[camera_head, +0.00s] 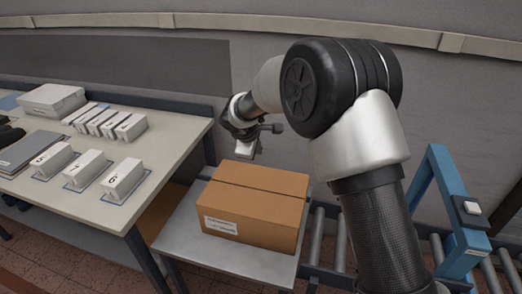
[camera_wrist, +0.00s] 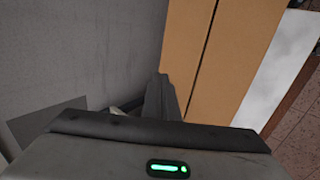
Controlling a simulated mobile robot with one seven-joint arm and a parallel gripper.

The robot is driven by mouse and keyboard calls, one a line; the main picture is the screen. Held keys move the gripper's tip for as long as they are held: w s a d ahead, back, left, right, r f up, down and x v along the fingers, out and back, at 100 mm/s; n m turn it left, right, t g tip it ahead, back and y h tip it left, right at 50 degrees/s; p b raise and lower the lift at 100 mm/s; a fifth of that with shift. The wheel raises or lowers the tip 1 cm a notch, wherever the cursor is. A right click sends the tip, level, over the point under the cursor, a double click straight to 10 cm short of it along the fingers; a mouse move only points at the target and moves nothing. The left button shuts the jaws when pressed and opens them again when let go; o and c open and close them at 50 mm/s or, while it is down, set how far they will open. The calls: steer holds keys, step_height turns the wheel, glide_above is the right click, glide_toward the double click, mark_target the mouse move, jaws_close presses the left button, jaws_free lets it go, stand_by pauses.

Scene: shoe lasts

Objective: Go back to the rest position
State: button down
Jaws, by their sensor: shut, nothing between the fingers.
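My gripper (camera_head: 247,150) hangs at the end of my arm, above and behind the far edge of a cardboard box in the head view. Its fingers are closed together and hold nothing. In the wrist view the shut fingers (camera_wrist: 160,98) show at the middle, in front of the grey wall and beside the box. My arm comes in from the lower right of the head view and bends over at a large black joint. No separate rest marker shows.
The closed cardboard box (camera_head: 252,205) stands on a grey side table (camera_head: 180,232). A workbench (camera_head: 165,150) at left carries several white numbered blocks (camera_head: 122,178). A roller conveyor (camera_head: 340,247) and a blue frame (camera_head: 450,200) are at right. The wall (camera_head: 270,60) is close behind.

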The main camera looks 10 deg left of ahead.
steer(key=s+d+r+m+g+h+p, duration=0.1)
steer(key=s+d+r+m, duration=0.5)
steer(key=d+r, duration=0.45)
steer(key=s+d+r+m, duration=0.3)
steer(key=s+d+r, duration=0.55)
steer(key=d, duration=0.35)
steer(key=s+d+m, duration=0.3)
steer(key=s+m, duration=0.1)
steer(key=s, duration=0.7)
steer(key=s+d+r+m+y, duration=0.1)
steer(key=s+d+m, duration=0.3)
steer(key=s, duration=0.7)
steer(key=shift+g+y+p, duration=0.3)
steer(key=shift+p, duration=0.15)
